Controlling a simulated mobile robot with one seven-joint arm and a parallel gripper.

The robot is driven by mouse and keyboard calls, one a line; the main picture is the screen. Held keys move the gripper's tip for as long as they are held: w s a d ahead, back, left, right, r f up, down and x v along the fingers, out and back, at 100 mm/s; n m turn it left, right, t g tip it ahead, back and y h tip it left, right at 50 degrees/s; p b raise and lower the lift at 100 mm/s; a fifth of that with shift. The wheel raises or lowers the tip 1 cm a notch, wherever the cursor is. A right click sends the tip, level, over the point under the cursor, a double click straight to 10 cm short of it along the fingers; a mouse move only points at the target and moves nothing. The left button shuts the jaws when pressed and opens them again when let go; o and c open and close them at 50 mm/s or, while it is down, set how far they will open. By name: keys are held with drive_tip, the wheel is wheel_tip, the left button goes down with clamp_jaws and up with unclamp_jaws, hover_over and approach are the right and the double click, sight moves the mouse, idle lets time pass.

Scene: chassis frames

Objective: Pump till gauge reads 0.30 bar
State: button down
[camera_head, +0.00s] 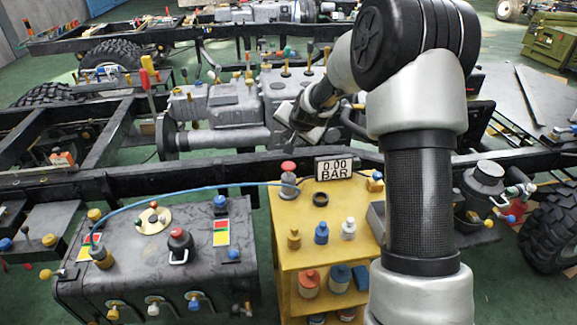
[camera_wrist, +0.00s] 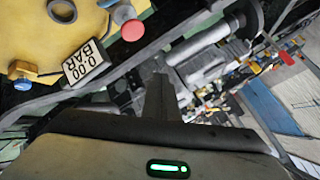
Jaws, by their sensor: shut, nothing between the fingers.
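A gauge display (camera_head: 334,169) reads 0.00 BAR at the back edge of the yellow cart (camera_head: 335,245). A grey pump with a red round top (camera_head: 288,168) stands just left of it, with a blue hose running left to the dark tank (camera_head: 150,270). In the wrist view the gauge (camera_wrist: 86,63) and red top (camera_wrist: 132,30) show at upper left. My gripper (camera_head: 291,141) is above and behind the red top, apart from it. Its fingers (camera_wrist: 159,95) are closed together and empty in the wrist view.
Small bottles, including a blue one (camera_head: 321,233) and a white one (camera_head: 349,229), stand on the cart. A black ring (camera_head: 320,199) lies near the gauge. A black chassis rail (camera_head: 210,172) runs behind the cart. The tank carries several knobs and fittings.

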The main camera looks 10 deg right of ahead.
drive_tip(key=b, duration=0.4)
hover_over(288, 164)
drive_tip(key=s, duration=0.2)
drive_tip(key=f, duration=0.7)
drive_tip(key=shift+w+d, duration=0.1)
drive_tip(key=shift+w, duration=0.1)
drive_tip(key=shift+f+b, duration=0.65)
drive_tip(key=shift+f, duration=0.1)
idle(0.4)
drive_tip(key=shift+f+b, duration=0.35)
drive_tip(key=shift+b, duration=0.15)
drive_tip(key=shift+f+b, duration=1)
drive_tip(key=shift+f, duration=0.25)
idle(1.1)
drive_tip(key=shift+r, duration=0.1)
drive_tip(key=shift+r+p, duration=0.75)
drive_tip(key=shift+r, duration=0.8)
drive_tip(key=shift+r, duration=0.1)
drive_tip(key=shift+r+p, duration=1.45)
drive_tip(key=shift+r, duration=1)
